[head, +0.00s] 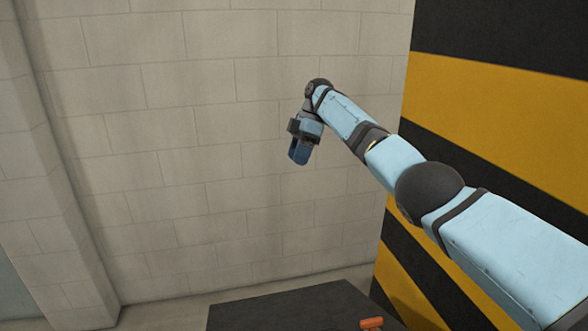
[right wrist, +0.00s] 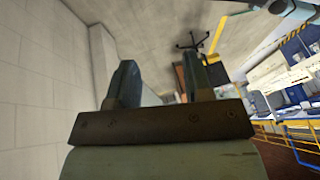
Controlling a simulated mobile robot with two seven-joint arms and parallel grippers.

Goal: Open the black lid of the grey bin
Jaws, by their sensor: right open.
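A flat black top (head: 290,308), which looks like the bin's lid, shows at the bottom edge of the head view. It appears closed and level, and its near part is cut off by the frame. The grey body of the bin is not visible. My right gripper (head: 299,156) is raised in front of the wall, well above and apart from the black top, with its fingers pointing down. In the right wrist view its two fingers (right wrist: 161,72) stand apart with nothing between them. My left gripper is not in view.
A small orange piece (head: 371,323) lies at the black top's right side. A pale block wall (head: 210,180) stands behind. A black-and-yellow striped panel (head: 500,110) rises at the right, close to my right arm. Blue-and-white shelving or equipment (right wrist: 285,100) shows in the right wrist view.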

